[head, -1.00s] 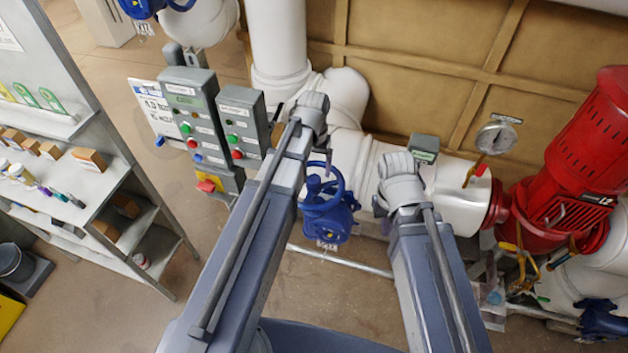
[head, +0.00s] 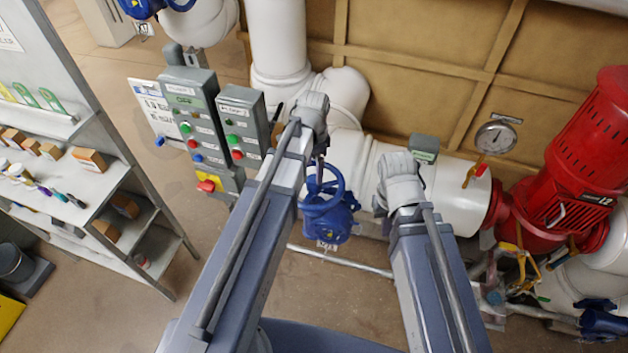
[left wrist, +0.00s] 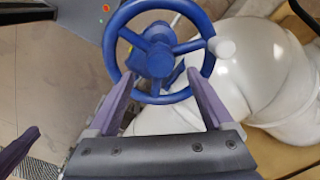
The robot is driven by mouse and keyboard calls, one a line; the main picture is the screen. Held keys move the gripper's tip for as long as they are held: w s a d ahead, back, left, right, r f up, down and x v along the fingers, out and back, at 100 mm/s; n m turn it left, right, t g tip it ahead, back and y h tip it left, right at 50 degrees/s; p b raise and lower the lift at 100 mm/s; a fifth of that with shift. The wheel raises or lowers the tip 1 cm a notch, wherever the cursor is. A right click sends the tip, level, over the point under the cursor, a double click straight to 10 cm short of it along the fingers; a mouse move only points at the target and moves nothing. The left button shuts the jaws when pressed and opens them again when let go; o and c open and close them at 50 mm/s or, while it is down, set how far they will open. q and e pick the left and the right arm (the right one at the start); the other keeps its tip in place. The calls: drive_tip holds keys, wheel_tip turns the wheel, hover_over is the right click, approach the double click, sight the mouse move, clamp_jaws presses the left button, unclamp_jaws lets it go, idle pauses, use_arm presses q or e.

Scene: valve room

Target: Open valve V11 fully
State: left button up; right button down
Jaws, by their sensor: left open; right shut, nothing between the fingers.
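A blue valve with a spoked handwheel (head: 323,207) stands at centre, beside the white pipe. Its small tag (head: 327,246) is too blurred to read. The left wrist view shows the wheel (left wrist: 158,58) close up, with a pale knob (left wrist: 222,48) at its right rim. My left gripper (left wrist: 160,88) is open, one finger on each side of the wheel's lower part; I cannot tell whether they touch it. In the head view only a dark bit of this gripper (head: 320,168) shows at the wheel's upper edge. My right gripper is hidden behind its own arm.
Control boxes (head: 197,125) stand left of the valve. A white pipe (head: 455,198) with a gauge (head: 496,138) and a red pump (head: 580,150) are at right. Shelves (head: 95,185) stand far left. Other blue valves show at top left (head: 150,6) and bottom right (head: 604,320).

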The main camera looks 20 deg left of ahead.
use_arm(q)
drive_tip(key=shift+m, duration=0.6)
drive_tip(key=shift+f, duration=0.1)
